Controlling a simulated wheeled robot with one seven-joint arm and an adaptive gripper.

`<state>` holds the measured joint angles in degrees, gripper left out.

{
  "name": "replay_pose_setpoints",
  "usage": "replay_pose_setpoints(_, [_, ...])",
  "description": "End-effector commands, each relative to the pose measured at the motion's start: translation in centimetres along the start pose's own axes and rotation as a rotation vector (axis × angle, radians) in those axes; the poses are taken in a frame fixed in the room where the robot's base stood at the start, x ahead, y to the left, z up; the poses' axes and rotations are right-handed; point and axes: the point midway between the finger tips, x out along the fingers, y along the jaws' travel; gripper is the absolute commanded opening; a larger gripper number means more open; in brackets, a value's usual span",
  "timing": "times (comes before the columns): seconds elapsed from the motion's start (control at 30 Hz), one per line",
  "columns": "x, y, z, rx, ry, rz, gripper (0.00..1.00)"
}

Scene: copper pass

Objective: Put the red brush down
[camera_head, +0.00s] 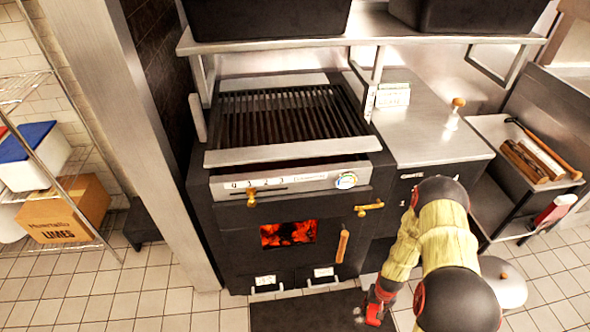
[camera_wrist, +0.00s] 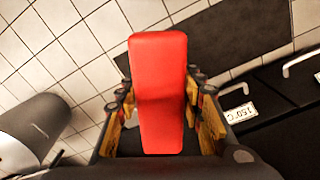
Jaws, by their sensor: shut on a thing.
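The red brush (camera_wrist: 160,85) stands out in the middle of the wrist view, its long red body between my fingers. My gripper (camera_wrist: 162,100) is shut on it, one finger on each side. In the head view my gripper (camera_head: 379,297) is low, in front of the oven at the right end of the dark floor mat (camera_head: 300,313). A small red part shows there, but I cannot tell brush from gripper. The brush's underside is hidden, and it appears to be above the floor.
The grill oven (camera_head: 290,185) with glowing coals stands behind the mat. A steel counter (camera_head: 425,140) and a side cart (camera_head: 490,125) with tools are to the right. A round-lidded bin (camera_head: 503,285) stands beside my arm. Tiled floor (camera_head: 150,290) is free at left.

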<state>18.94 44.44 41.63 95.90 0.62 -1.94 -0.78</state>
Motion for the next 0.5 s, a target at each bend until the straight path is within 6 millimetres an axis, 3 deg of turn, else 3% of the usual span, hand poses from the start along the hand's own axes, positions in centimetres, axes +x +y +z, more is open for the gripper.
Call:
replay_pose_setpoints(0.37, [-13.2,-4.9,-3.1,-0.115,0.009,0.0,0.0])
replay_pose_setpoints(0.5, [-19.2,-7.5,-4.1,-0.166,0.01,-0.001,0.0])
